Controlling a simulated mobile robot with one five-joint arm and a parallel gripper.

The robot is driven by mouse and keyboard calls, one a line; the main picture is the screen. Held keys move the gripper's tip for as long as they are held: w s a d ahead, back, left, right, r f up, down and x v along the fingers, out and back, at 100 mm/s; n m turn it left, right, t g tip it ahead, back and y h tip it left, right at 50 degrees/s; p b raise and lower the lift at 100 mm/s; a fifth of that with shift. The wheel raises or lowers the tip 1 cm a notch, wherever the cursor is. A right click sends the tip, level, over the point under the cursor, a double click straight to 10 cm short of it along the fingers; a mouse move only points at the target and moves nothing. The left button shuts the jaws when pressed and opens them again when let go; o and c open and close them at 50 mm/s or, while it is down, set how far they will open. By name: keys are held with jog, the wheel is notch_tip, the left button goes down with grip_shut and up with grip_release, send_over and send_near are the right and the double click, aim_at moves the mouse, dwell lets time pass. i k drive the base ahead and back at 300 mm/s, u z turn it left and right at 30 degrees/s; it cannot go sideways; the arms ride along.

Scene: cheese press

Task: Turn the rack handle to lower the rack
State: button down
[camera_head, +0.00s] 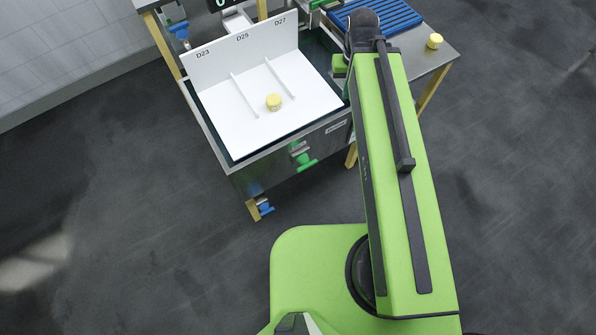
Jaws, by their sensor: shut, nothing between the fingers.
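The white rack (215,108), with low dividers and a back panel marked D23, D25 and D27, sits in the open metal vat (238,172). A small yellow round piece (273,103) rests on the rack. A green handle (306,161) is on the vat's front wall. I cannot tell whether it is the rack handle. Another green part shows at the top edge (318,4). My green arm reaches up over the vat's right side, and its far end is hidden behind the arm. My gripper cannot be made out.
A blue slatted mat (388,18) lies on a metal side table (440,58), with another yellow round piece (435,41) near its right edge. Blue valves show at the vat's lower front (266,208) and upper left (181,32). The floor to the left and right is clear.

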aim_at(303, 159)
jog(key=z, duration=1.3)
jog(key=k, duration=1.9)
jog(key=u, duration=1.75)
jog(key=i, duration=1)
jog(key=u, duration=0.05)
